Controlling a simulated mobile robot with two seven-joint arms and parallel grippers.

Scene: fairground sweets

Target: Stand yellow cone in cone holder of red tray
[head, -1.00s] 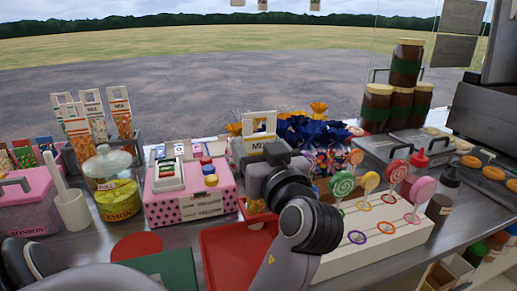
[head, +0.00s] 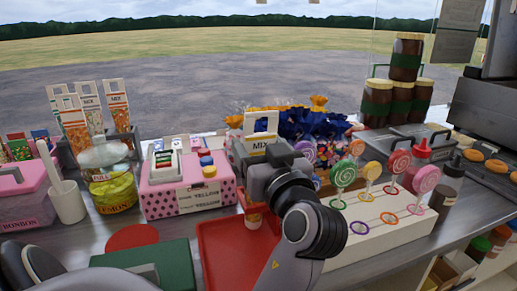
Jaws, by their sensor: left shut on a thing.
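The red tray (head: 222,262) lies on the counter at the bottom centre, partly covered by my left arm. My right gripper is not in view.
A pink dotted box (head: 188,196) and a lemon jar (head: 112,190) stand to the left. A green box (head: 150,265) lies left of the tray. A white lollipop stand (head: 385,235) is close on the right.

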